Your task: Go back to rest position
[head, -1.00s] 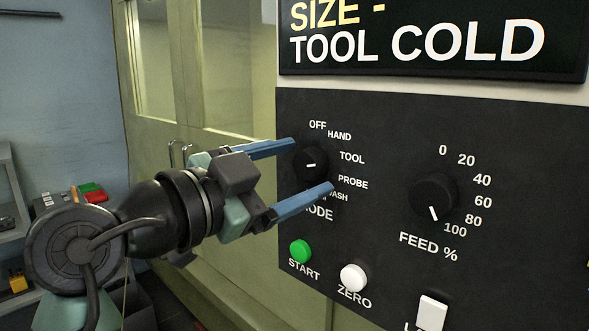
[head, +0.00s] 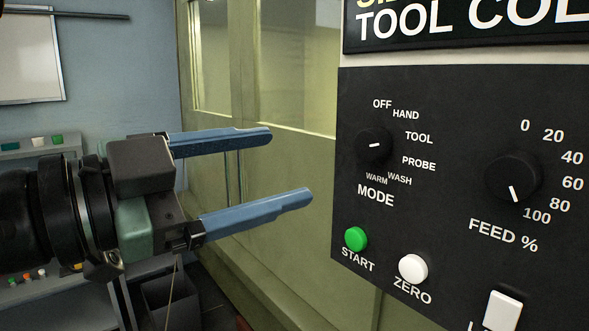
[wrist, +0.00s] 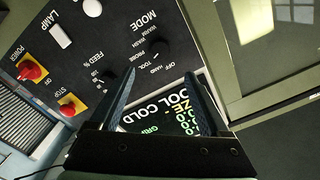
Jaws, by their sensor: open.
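My gripper (head: 292,165) is open and empty in the head view. Its two blue fingers are spread, to the left of the black control panel (head: 440,105) and apart from it. In the wrist view my gripper (wrist: 160,85) shows its two dark fingers apart, with the sign reading TOOL COLD between and beyond them. The MODE knob (head: 374,146) is black with a white mark and is now uncovered to the right of the fingers. It also shows in the wrist view (wrist: 161,47).
The panel carries a FEED knob (head: 513,179), a green START button (head: 356,239) and a white ZERO button (head: 413,268). Red-and-yellow POWER (wrist: 32,71) and STOP (wrist: 72,104) controls show in the wrist view. A greenish-yellow windowed enclosure (head: 270,190) stands behind the fingers.

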